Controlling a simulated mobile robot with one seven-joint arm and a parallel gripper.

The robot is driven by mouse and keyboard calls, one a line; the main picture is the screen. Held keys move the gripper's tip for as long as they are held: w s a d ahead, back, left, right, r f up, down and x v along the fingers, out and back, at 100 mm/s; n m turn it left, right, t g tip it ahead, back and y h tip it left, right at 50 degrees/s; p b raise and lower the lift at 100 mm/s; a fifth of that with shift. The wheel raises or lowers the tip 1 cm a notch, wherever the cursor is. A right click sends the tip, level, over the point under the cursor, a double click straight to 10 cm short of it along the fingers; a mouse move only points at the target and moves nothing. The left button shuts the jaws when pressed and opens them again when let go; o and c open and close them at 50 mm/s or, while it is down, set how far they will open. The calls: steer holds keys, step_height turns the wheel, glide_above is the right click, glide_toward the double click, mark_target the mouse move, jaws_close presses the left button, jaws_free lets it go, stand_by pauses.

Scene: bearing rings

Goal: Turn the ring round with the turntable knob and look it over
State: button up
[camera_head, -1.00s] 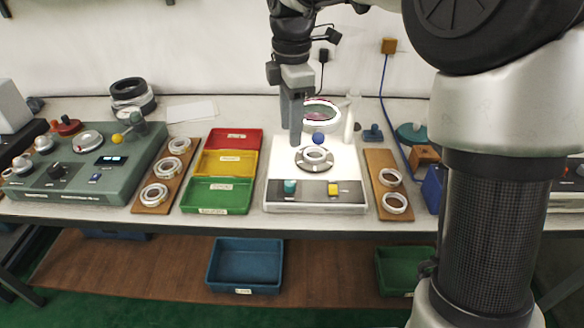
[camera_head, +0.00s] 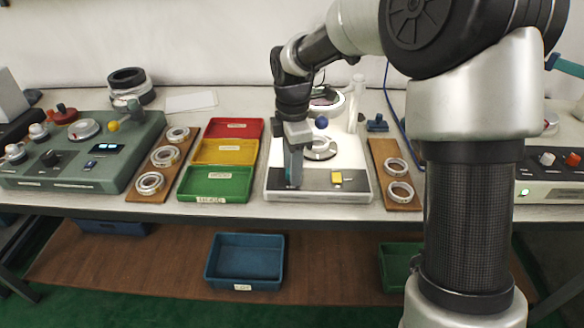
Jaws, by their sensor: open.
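A silvery ring (camera_head: 320,148) lies flat on the white lit inspection stand (camera_head: 361,165), partly hidden by my gripper. A blue ball (camera_head: 321,122) stands just behind the ring, and a round magnifier (camera_head: 328,99) is further back. My gripper (camera_head: 293,184) points down at the left part of the stand's dark front panel, in front and to the left of the ring. It is open. The teal knob on that panel is hidden at the fingers; I cannot tell whether they touch it. A yellow button (camera_head: 336,177) is to the right of the fingers.
Red (camera_head: 217,140), yellow (camera_head: 210,161) and green (camera_head: 184,195) trays stand left of the stand. Wooden boards with rings lie left (camera_head: 140,180) and right (camera_head: 405,171). A green machine (camera_head: 50,173) fills the far left. My arm blocks part of the right side.

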jaws_close()
stand_by(0.3)
steer(key=shift+r+m+p, duration=0.1)
steer(key=shift+m+p, duration=0.95)
steer(key=shift+m, duration=0.35)
steer(key=shift+m+p, duration=0.7)
steer(key=shift+m, duration=0.9)
jaws_free()
